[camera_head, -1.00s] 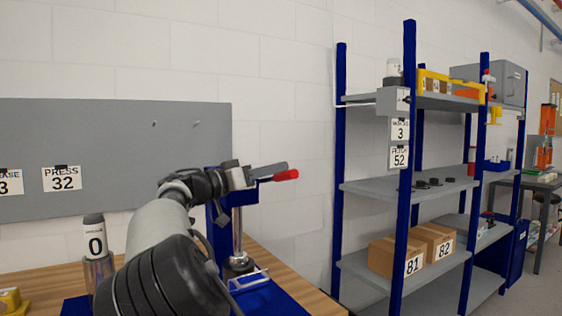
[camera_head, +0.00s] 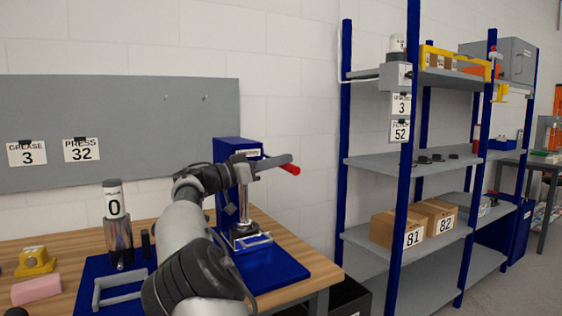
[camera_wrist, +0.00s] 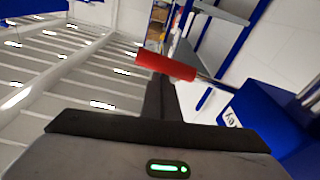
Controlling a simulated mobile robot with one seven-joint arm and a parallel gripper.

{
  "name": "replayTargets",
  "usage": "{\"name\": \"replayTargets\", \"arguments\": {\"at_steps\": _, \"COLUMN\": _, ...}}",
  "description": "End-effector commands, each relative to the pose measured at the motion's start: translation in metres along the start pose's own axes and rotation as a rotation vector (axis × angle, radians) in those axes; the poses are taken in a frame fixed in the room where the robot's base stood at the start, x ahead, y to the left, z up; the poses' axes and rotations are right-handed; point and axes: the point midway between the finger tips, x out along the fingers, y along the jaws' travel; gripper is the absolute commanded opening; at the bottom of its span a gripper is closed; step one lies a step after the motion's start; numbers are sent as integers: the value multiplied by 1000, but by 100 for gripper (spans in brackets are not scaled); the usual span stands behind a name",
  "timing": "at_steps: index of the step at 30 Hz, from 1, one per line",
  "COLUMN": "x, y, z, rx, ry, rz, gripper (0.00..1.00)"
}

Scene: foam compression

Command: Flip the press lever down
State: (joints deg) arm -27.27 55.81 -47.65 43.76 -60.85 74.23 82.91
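The blue press (camera_head: 228,150) stands on a blue base plate (camera_head: 275,270) on the bench. Its lever ends in a red handle (camera_head: 291,169), which sticks out to the right just below the press's top. In the wrist view the red handle (camera_wrist: 165,62) lies across my fingers, with its rod running right to the blue press body (camera_wrist: 265,120). My gripper (camera_head: 268,162) is beside the handle at the press's right. Its fingers look together in the wrist view (camera_wrist: 162,98), passing behind the handle; exact contact is unclear. My arm hides part of the press.
A clear cylinder marked 0 (camera_head: 118,235) and a grey U-shaped handle (camera_head: 118,288) are left of my arm. A pink block (camera_head: 36,290) and yellow item (camera_head: 35,261) lie farther left. A shelf rack (camera_head: 375,165) with boxes stands to the right.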

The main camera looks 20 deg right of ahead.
Motion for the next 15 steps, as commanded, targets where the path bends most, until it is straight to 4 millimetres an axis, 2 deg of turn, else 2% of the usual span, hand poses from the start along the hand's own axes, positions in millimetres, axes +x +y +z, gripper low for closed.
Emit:
{"name": "replayTargets", "arguments": {"at_steps": 1, "x": -1, "y": -3, "z": 13, "rx": -13, "ry": -19, "rz": 0, "gripper": 0}}
{"name": "replayTargets", "arguments": {"at_steps": 11, "x": -2, "y": -4, "z": 16, "rx": -17, "ry": -20, "rz": 0, "gripper": 0}}
{"name": "replayTargets", "arguments": {"at_steps": 15, "x": 3, "y": 0, "z": 7, "rx": -15, "ry": -19, "rz": 1, "gripper": 0}}
